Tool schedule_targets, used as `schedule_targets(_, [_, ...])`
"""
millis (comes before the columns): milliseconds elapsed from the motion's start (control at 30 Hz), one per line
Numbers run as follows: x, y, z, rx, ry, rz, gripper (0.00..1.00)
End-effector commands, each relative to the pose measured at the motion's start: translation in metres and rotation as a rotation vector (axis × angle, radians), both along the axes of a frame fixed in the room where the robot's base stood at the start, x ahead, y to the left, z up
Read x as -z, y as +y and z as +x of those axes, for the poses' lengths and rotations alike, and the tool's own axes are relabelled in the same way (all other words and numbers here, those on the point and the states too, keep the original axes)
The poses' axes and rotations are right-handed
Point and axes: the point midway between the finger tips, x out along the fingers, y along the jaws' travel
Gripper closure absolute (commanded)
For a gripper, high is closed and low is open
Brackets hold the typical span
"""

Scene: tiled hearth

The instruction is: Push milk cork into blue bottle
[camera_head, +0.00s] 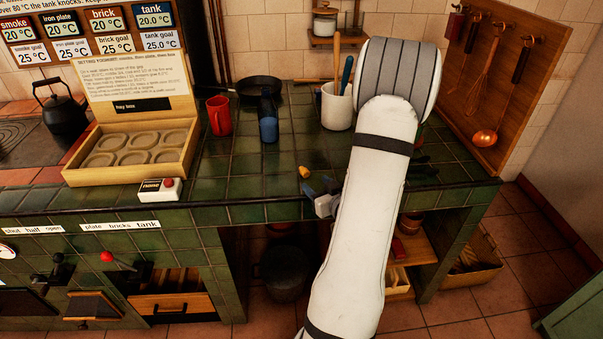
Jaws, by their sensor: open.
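My gripper (317,187) is open at the counter's front edge, just below and right of the cork in the picture. It looks empty, and the cork appears apart from its fingers. My white arm hides part of the counter to the right.
A red mug (219,115) stands left of the bottle, with a black pan (260,88) behind. A white crock (337,106) with utensils stands right. An open wooden box (133,150) and a red-button block (160,189) are at left. Tiles between cork and bottle are clear.

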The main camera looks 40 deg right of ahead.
Motion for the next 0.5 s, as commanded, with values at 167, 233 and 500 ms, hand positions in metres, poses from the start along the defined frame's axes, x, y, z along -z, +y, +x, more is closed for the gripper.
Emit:
schedule_targets(167, [0.002, -0.003, 0.005, -0.004, -0.035, 0.012, 0.51])
schedule_targets(233, [0.003, -0.004, 0.013, -0.004, -0.036, 0.011, 0.51])
schedule_targets(500, [0.005, -0.009, 0.048, -0.006, -0.035, 0.009, 0.51])
